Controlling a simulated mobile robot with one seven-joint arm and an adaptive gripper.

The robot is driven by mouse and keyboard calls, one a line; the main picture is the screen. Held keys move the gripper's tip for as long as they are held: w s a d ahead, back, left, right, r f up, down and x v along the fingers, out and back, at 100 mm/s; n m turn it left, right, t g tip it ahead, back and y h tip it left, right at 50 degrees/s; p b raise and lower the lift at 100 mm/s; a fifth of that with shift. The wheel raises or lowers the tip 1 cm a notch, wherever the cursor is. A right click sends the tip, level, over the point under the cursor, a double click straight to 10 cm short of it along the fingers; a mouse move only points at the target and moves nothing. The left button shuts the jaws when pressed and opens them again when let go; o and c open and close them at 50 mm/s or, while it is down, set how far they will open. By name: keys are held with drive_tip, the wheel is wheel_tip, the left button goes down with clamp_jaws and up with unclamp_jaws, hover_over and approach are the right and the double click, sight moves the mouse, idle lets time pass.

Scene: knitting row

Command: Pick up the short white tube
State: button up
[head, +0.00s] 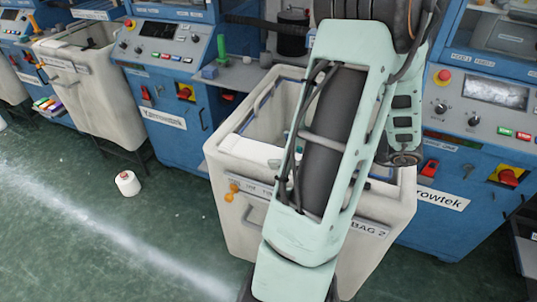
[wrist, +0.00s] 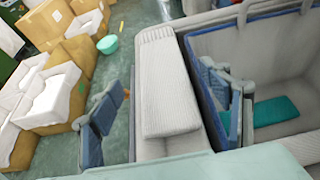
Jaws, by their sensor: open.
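In the wrist view, a pale white ribbed knit piece (wrist: 168,90), which looks like the short white tube, lies lengthwise on the bin's rim. My gripper (wrist: 160,88) is open, with one blue-grey finger on each side of this piece. The left finger is outside the bin and the right finger is over its inside. I cannot tell whether either finger touches the piece. My arm hides my gripper there.
The cream bin (head: 228,190), labelled BAG 2, stands before blue machines (head: 170,115). A teal piece (wrist: 275,112) lies inside the bin. A white yarn cone (head: 127,183) stands on the green floor, which is clear in front.

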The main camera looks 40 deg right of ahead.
sight(259, 150)
drive_tip(key=x, duration=0.7)
drive_tip(key=shift+w+a+f, duration=0.1)
drive_tip(key=shift+w, duration=0.05)
drive_tip(key=shift+c, duration=0.4)
drive_tip(key=c, duration=0.9)
